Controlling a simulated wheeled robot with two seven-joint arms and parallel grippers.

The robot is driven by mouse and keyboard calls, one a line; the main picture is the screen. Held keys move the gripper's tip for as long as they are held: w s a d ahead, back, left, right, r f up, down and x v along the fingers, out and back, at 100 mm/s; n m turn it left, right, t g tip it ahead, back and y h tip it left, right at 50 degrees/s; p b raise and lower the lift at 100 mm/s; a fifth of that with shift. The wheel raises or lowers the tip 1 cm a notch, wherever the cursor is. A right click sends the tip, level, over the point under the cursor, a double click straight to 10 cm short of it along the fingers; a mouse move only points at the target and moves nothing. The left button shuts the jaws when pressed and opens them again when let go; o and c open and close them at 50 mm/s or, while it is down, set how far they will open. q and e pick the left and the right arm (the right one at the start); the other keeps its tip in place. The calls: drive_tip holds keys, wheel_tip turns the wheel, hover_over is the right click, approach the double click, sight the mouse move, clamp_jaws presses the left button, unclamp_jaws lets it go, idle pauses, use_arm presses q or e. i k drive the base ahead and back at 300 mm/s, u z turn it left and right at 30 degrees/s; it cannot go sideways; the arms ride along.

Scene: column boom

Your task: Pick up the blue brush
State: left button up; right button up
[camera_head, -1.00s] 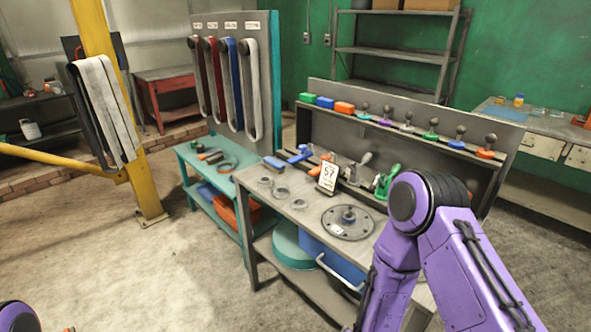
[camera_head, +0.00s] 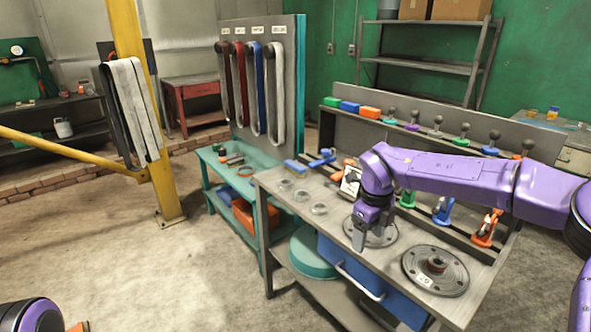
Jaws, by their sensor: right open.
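A small blue thing with a pale underside, which looks like the blue brush (camera_head: 295,167), lies at the far left end of the grey workbench (camera_head: 283,206). My left gripper is out of view; only a purple part of my arm shows at the bottom left.
Three small metal rings (camera_head: 302,196) lie between the brush and my right gripper. A second flanged disc (camera_head: 435,270) is at the right. Coloured clamps (camera_head: 443,208) line the back rail. A teal bench (camera_head: 222,176) stands left of the workbench.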

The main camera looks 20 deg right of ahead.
sight(291, 166)
drive_tip(key=i, duration=2)
